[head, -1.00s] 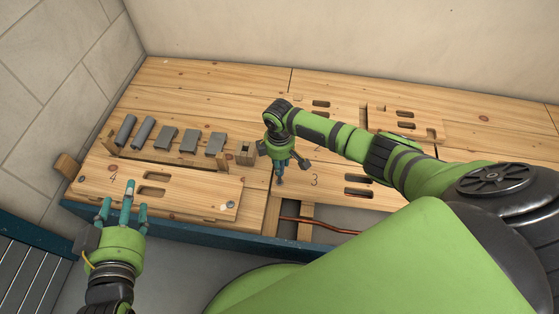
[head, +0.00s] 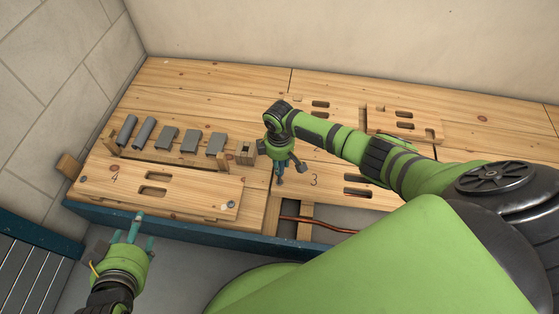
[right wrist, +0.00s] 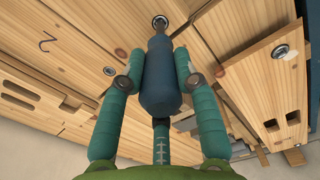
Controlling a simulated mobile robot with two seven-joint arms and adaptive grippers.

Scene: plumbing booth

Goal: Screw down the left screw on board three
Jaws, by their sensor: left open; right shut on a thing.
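Board three (head: 330,190), marked "3", lies on the bench right of my right gripper (head: 281,172). In the right wrist view, my right gripper (right wrist: 160,90) is shut on a screwdriver (right wrist: 160,85) with a dark blue handle. The screwdriver's shaft points at a round screw (right wrist: 160,20) in the wood, and its tip appears to meet the screw head. In the head view that screw is hidden by the gripper and tool. My left gripper (head: 134,228) is open and empty, in front of the bench's blue front edge.
Board four (head: 195,192) lies to the left, with a screw (head: 231,205) at its right end. Several grey blocks (head: 167,137) stand in a row behind it. A copper pipe (head: 318,224) shows in an opening in front of board three.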

